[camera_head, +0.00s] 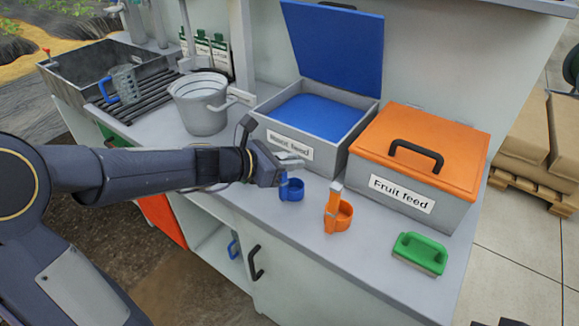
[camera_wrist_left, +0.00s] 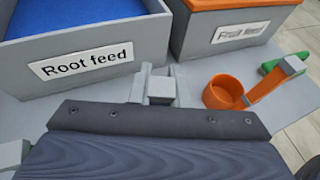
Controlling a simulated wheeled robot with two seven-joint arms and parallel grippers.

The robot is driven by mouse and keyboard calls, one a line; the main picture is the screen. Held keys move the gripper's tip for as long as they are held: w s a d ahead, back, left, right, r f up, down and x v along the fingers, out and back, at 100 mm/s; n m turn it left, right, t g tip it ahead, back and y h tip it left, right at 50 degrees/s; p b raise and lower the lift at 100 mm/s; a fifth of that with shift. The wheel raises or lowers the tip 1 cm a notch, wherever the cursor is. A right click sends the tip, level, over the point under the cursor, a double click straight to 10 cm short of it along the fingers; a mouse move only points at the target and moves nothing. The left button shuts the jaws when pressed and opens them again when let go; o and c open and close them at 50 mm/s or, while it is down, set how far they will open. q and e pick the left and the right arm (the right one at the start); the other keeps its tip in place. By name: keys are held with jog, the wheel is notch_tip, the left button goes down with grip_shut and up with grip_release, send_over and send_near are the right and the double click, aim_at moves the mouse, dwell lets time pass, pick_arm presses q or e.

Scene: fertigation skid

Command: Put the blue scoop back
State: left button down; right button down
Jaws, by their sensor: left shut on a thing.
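The blue scoop (camera_head: 292,190) is at the counter front, before the Root feed bin (camera_head: 336,150). My left gripper (camera_head: 292,162) is over it, shut on its upright handle, which the fingers mostly hide. I cannot tell whether the cup touches the counter. The left wrist view shows the fingers (camera_wrist_left: 157,88) close together, but the scoop is hidden there. The Root feed bin stands open, its blue lid (camera_head: 334,42) raised and blue feed inside; it also shows in the left wrist view (camera_wrist_left: 120,58). My right gripper is not in view.
An orange scoop (camera_head: 344,217) stands upright just right of the blue one. The Fruit feed bin (camera_head: 450,212) is closed under its orange lid. A green-handled brush (camera_head: 420,252) lies at front right. A grey bucket (camera_head: 204,118) and sink (camera_head: 70,82) are left.

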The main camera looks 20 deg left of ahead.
pick_arm(q)
jog(key=shift+f, duration=0.15)
jog(key=shift+f, duration=0.15)
jog(key=c, duration=1.4)
grip_release()
jog(key=shift+o, duration=0.2)
